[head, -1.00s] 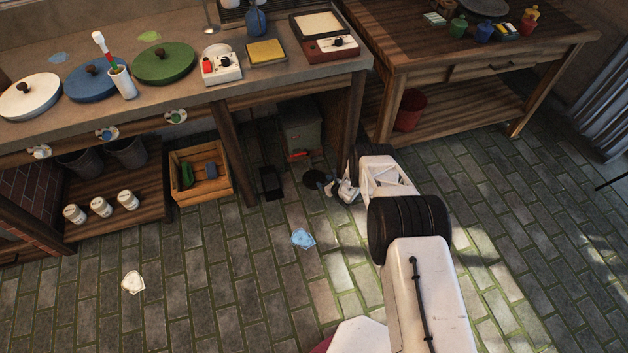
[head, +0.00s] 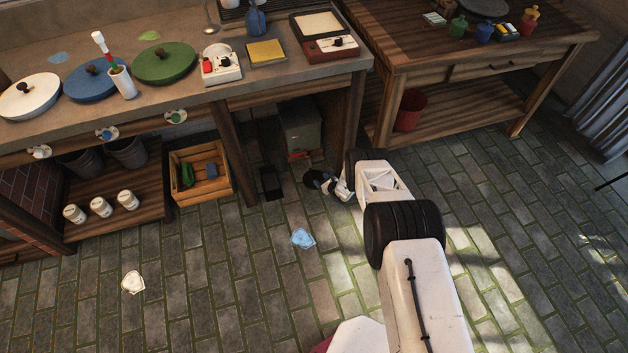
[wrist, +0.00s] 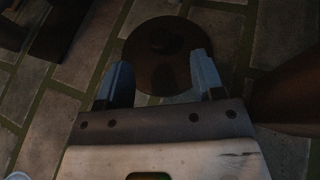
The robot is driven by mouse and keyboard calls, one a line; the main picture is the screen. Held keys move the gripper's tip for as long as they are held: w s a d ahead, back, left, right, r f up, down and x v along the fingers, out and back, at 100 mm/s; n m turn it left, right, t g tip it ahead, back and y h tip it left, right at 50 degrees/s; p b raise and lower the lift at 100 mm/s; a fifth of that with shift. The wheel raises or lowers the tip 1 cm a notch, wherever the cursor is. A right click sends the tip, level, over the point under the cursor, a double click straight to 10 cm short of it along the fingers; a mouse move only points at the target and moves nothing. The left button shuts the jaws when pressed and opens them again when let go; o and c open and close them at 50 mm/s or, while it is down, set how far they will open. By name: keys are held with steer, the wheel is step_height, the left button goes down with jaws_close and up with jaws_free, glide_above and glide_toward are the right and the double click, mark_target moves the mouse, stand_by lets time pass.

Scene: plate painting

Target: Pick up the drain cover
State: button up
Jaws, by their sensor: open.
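The drain cover (wrist: 160,42) is a dark round disc with a raised centre knob, lying on the brick floor in the wrist view. In the head view the dark drain cover (head: 311,180) shows at my gripper's end, partly hidden by it. My gripper (wrist: 160,80) is open and empty. In the wrist view its two blue-grey fingers point at the disc's near edge, one on each side of it, with the knob farther ahead between their lines. In the head view my gripper (head: 328,187) is low near the floor; whether it touches the cover I cannot tell.
A grey box (head: 300,130) stands under the counter just behind the cover. A dark rectangular opening or mat (head: 270,183) lies left of it. A wooden crate (head: 200,172) stands further left. A counter leg (head: 355,115) rises close by.

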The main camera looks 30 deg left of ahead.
mark_target(315, 177)
steer(key=shift+a+f, duration=0.1)
steer(key=shift+a, duration=0.05)
steer(key=shift+x, duration=2.4)
steer(key=shift+f, duration=0.1)
steer(key=shift+c, duration=0.3)
jaws_close()
steer(key=shift+r, duration=0.3)
steer(key=shift+r, duration=0.3)
steer(key=s+d, duration=0.1)
steer(key=d, duration=0.1)
steer(key=s+d, duration=0.1)
steer(key=d, duration=0.2)
steer(key=s+d, duration=0.1)
steer(key=d, duration=0.1)
steer(key=shift+d, duration=0.25)
step_height(315, 177, up, 14)
steer(key=shift+f, duration=0.15)
